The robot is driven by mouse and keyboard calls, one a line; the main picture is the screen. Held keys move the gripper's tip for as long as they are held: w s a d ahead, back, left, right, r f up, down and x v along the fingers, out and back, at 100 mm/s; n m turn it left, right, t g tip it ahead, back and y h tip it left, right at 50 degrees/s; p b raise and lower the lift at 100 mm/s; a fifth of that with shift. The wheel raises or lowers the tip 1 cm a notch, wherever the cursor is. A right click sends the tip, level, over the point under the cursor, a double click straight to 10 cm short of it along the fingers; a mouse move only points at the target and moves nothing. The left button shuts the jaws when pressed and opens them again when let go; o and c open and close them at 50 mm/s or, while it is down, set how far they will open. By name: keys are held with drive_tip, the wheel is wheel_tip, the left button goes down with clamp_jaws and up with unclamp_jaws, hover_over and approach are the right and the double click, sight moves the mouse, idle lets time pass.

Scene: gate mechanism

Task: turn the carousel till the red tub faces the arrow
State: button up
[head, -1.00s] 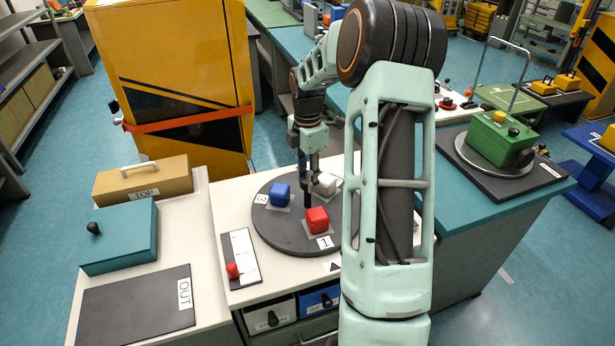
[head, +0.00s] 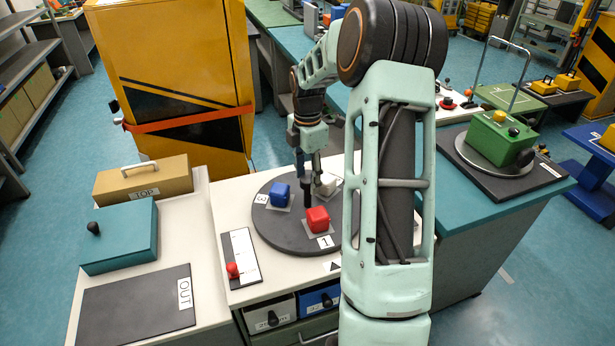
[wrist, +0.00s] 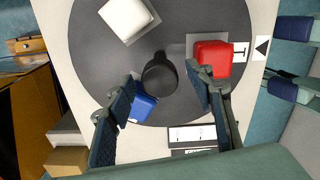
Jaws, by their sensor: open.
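The dark round carousel (head: 272,229) carries a red tub (head: 317,219), a blue tub (head: 280,195) and a white tub (head: 327,184). The red tub (wrist: 213,59) sits by label 1, on the side near the black arrow (wrist: 262,48); the arrow also shows in the head view (head: 333,266). Whether they line up exactly is hard to tell. A black upright knob (wrist: 160,74) stands mid-carousel. My gripper (wrist: 163,76) is open, its fingers on either side of the knob. The left finger partly covers the blue tub (wrist: 144,106); the right finger overlaps the red tub's edge.
A panel with a red knob (head: 232,269) lies left of the carousel. Further left are a teal box (head: 119,236), a tan box (head: 143,178) and a dark OUT mat (head: 138,309). Drawers (head: 270,317) sit below the front edge. My arm hides the carousel's right side.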

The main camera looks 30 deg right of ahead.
wheel_tip(320, 180, up, 12)
idle(0.4)
idle(0.3)
